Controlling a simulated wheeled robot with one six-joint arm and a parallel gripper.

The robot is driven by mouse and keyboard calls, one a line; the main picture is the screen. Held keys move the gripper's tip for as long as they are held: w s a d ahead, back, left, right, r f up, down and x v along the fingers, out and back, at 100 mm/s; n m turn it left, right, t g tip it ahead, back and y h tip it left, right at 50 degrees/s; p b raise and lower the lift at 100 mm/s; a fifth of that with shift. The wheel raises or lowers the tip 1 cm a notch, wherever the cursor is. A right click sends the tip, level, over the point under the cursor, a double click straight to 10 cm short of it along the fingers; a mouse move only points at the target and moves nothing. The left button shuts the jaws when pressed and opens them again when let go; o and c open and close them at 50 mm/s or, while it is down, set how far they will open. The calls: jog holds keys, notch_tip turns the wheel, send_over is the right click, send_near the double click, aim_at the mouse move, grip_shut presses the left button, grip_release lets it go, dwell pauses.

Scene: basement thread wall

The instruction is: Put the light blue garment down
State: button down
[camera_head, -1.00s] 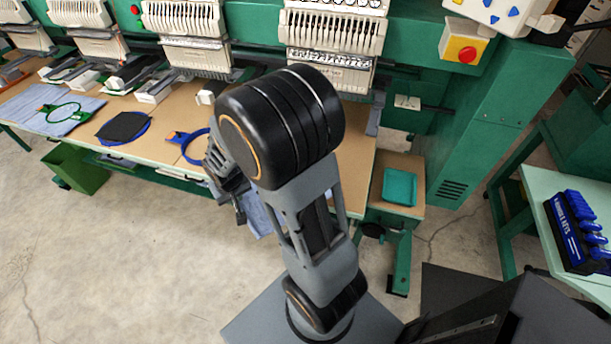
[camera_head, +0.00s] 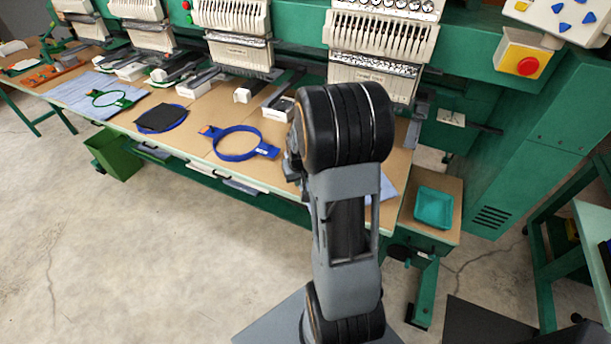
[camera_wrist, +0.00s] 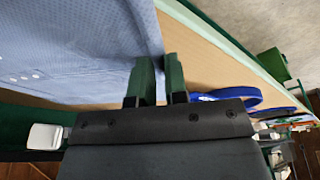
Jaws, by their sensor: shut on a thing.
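The light blue garment (camera_wrist: 80,45) fills the upper left of the wrist view, with small white buttons at its left side. My gripper (camera_wrist: 158,75) is shut on the garment's edge, between its dark green fingers. In the head view only a small corner of the garment (camera_head: 388,188) shows, to the right of my arm, over the front right of the tan worktable (camera_head: 215,108). My arm hides the rest of it and most of my gripper there. I cannot tell how much of the garment rests on the table.
A blue hoop (camera_head: 237,157) lies on the table left of my arm. Farther left are a black patch on a blue hoop (camera_head: 162,118) and another light blue cloth with a green hoop (camera_head: 88,95). Embroidery heads (camera_head: 375,50) stand behind. A teal tray (camera_head: 433,207) sits at right.

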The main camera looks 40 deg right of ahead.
jog(key=w+d, duration=0.1)
jog(key=d, duration=0.2)
jog(key=shift+w+d, duration=0.15)
jog(key=shift+w, duration=0.25)
jog(key=shift+f+p, duration=0.4)
jog(key=shift+f, duration=1.35)
jog(key=c, duration=1.1)
grip_release()
jog(key=shift+c, duration=0.2)
